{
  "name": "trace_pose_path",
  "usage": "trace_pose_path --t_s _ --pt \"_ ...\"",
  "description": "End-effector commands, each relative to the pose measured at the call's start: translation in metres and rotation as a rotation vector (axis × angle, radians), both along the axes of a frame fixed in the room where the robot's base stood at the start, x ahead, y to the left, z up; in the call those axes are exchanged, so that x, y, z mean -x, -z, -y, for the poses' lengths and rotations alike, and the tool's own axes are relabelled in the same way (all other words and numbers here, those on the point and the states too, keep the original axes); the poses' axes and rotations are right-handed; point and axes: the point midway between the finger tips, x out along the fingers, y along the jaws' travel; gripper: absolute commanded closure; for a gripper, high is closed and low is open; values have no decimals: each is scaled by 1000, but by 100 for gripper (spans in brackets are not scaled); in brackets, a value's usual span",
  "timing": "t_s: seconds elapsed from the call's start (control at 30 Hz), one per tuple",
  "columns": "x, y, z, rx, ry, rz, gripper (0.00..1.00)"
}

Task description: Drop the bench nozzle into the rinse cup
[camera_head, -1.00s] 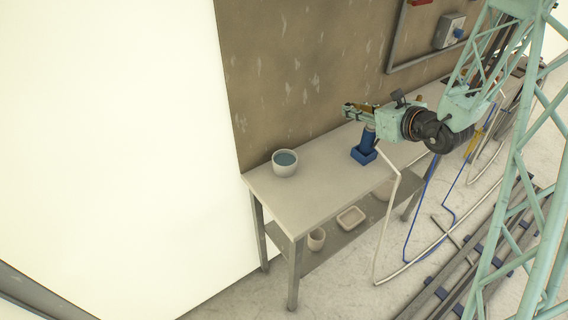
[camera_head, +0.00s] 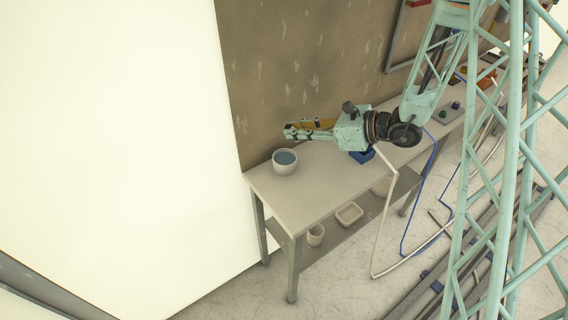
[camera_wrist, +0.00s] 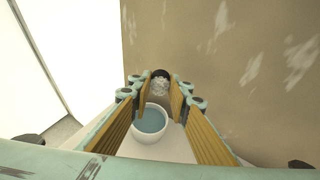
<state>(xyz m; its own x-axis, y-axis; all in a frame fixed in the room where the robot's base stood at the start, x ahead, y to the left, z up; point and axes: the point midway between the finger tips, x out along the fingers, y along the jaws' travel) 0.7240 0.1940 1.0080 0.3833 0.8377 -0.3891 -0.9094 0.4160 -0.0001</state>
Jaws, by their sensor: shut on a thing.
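The rinse cup (camera_head: 286,171) is a white round cup holding blue-grey liquid, near the left end of the bench. It also shows in the wrist view (camera_wrist: 150,145), below and between my fingers. In the head view my gripper (camera_head: 290,132) reaches left, its fingertips above the cup and apart from it. In the wrist view my gripper (camera_wrist: 160,90) has its yellow-padded fingers shut on a small dark-rimmed round thing with a pale speckled face, which I take as the bench nozzle (camera_wrist: 161,84). The nozzle is hard to make out in the head view.
The blue holder (camera_head: 363,156) stands on the bench (camera_head: 325,185), partly hidden by my gripper. A lower shelf carries a small cup (camera_head: 316,235) and a square dish (camera_head: 349,214). A brown wall (camera_head: 290,70) rises behind. The bench between cup and holder is clear.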

Motion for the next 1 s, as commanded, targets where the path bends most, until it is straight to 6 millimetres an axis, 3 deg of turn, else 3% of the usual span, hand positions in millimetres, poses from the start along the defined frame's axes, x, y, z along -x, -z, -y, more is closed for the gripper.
trace_pose_path --t_s 0.47,1.0 --pt "0 8 0 0 1 0 100" --pt "0 49 0 1 1 -1 100"
